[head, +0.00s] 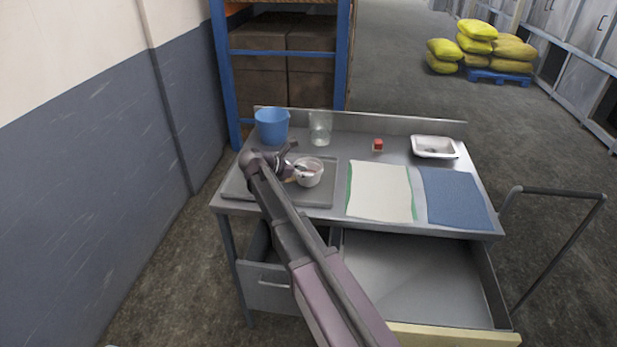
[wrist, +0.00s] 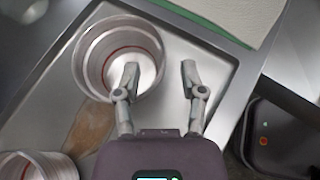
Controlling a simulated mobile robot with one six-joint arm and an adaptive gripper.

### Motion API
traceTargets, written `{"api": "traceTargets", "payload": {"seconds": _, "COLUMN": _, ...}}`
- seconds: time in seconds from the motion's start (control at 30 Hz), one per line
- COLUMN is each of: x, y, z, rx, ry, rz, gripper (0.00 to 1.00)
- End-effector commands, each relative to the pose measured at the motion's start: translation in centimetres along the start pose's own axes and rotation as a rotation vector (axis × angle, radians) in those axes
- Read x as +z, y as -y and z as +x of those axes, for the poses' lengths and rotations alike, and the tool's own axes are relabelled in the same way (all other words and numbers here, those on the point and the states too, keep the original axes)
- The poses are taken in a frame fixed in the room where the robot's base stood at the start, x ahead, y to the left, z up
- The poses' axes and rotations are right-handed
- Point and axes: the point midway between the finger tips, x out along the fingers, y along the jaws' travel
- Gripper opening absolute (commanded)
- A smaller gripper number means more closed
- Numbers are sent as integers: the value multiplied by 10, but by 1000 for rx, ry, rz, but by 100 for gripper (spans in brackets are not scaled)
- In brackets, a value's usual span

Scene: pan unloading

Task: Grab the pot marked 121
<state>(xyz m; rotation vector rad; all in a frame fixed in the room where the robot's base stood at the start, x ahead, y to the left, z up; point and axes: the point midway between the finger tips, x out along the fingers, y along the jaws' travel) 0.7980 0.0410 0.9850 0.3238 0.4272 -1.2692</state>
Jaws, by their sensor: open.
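In the wrist view the same pot (wrist: 88,58) is open at the top, with a reddish line inside. A second, similar pot (wrist: 38,165) shows partly at the lower left of the wrist view; my arm mostly covers that area in the head view. No number is readable on either pot. My gripper (wrist: 160,76) is open, with its left finger over the pot's right wall and its right finger outside, above the tray. It appears to hold nothing.
A blue bucket (head: 271,126) and a clear glass container (head: 320,128) stand behind the tray. A white cloth (head: 379,190) and a blue mat (head: 456,197) lie to its right. A red-topped block (head: 377,145) and a white basin (head: 433,147) are farther back. A drawer (head: 420,280) is open below.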

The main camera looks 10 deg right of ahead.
Motion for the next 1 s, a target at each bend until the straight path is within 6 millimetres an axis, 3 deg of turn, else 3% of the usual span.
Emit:
{"api": "traceTargets", "payload": {"seconds": 0.33, "x": 0, "y": 2, "z": 36, "rx": 1, "ry": 0, "rz": 0, "gripper": 53}}
{"api": "traceTargets", "payload": {"seconds": 0.93, "x": 1, "y": 2, "z": 38, "rx": 1, "ry": 0, "rz": 0, "gripper": 53}}
{"api": "traceTargets", "payload": {"seconds": 0.97, "x": 1, "y": 2, "z": 38, "rx": 1, "ry": 0, "rz": 0, "gripper": 50}}
{"api": "traceTargets", "payload": {"seconds": 1.0, "x": 1, "y": 2, "z": 38, "rx": 1, "ry": 0, "rz": 0, "gripper": 38}}
